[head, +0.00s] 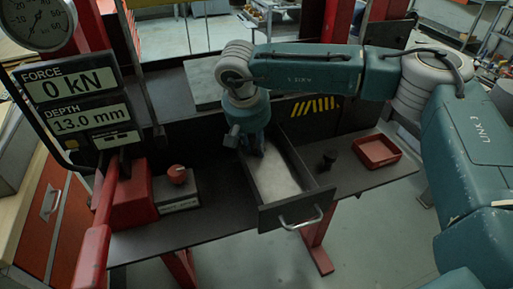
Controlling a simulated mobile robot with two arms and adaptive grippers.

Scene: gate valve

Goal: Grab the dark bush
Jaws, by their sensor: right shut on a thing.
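My right gripper (257,148) points down into the back of an open drawer (275,181). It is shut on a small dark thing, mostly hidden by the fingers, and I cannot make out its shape. It may be the dark bush. A separate small black piece (328,159) stands upright on the bench to the right of the drawer, apart from my gripper. I cannot tell for sure what it is. My left gripper is not in view.
The drawer has a pale lining and a metal handle (300,220) at its front. A red tray (377,151) sits on the bench at the right. A red-knobbed box (177,187), a red lever (97,230) and a force and depth display (78,103) are at the left.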

